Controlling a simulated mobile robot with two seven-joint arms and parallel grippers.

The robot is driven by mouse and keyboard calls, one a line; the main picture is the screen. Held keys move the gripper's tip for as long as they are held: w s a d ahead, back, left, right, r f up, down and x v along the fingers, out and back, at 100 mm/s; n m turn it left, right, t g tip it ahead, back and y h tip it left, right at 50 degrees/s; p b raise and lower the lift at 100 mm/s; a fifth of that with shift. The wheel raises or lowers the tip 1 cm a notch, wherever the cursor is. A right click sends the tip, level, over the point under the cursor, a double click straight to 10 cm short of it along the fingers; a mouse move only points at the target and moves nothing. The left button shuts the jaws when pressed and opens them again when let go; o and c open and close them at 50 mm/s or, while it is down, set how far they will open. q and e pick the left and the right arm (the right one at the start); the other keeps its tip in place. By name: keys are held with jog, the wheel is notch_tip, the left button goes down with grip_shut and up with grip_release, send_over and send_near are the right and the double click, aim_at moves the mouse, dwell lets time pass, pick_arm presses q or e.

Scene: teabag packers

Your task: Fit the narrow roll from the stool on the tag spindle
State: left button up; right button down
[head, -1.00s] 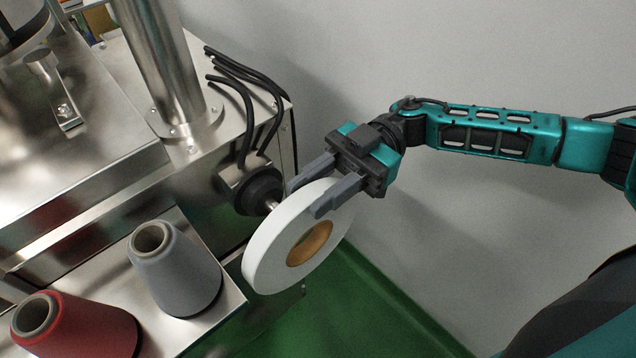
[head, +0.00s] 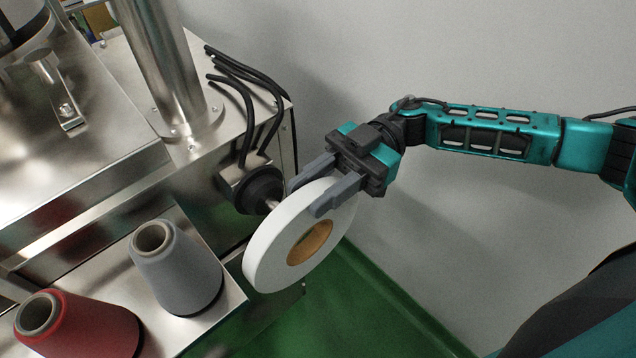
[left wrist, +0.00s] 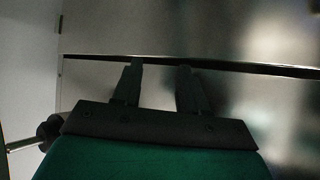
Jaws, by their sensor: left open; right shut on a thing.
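The narrow roll (head: 272,249) is a white ring with a brown cardboard core, held upright and tilted in the head view. My right gripper (head: 318,185) is shut on its upper rim, one finger on each side. The tag spindle (head: 262,193) is a black hub with a short metal shaft on the machine's side, right behind the roll. The shaft's end is hidden by the roll, so I cannot tell whether it is in the core. My left gripper (left wrist: 160,82) shows in the left wrist view, open and empty in front of metal panels.
A grey cone spool (head: 178,275) and a red cone spool (head: 80,328) stand on a metal shelf (head: 225,300) left of the roll. Black cables (head: 248,110) run above the spindle. A pale wall lies behind, with green floor (head: 360,310) below.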

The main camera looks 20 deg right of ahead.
jog(key=shift+w, duration=0.15)
jog(key=shift+w+a, duration=0.15)
jog(key=shift+w, duration=0.15)
jog(key=shift+w+a+b, duration=0.2)
jog(key=shift+w+a, duration=0.05)
jog(key=shift+w, duration=0.35)
jog(key=shift+w+a+b, duration=0.2)
jog(key=shift+w+b, duration=0.05)
jog(key=shift+w, duration=0.4)
jog(key=shift+w+a+b, duration=0.2)
jog(key=shift+w+a, duration=0.05)
jog(key=shift+w, duration=0.35)
jog(key=shift+w+a+b, duration=0.25)
jog(key=shift+w+b, duration=0.05)
jog(key=shift+w, duration=0.45)
jog(key=shift+w+a+b, duration=0.3)
jog(key=shift+w+b, duration=0.05)
jog(key=shift+w, duration=0.4)
jog(key=shift+w+a+b, duration=0.25)
jog(key=shift+w+b, duration=0.05)
jog(key=shift+w, duration=0.45)
jog(key=c, duration=0.7)
grip_release()
jog(key=b+v, duration=0.2)
jog(key=v, duration=1.1)
jog(key=shift+r, duration=0.1)
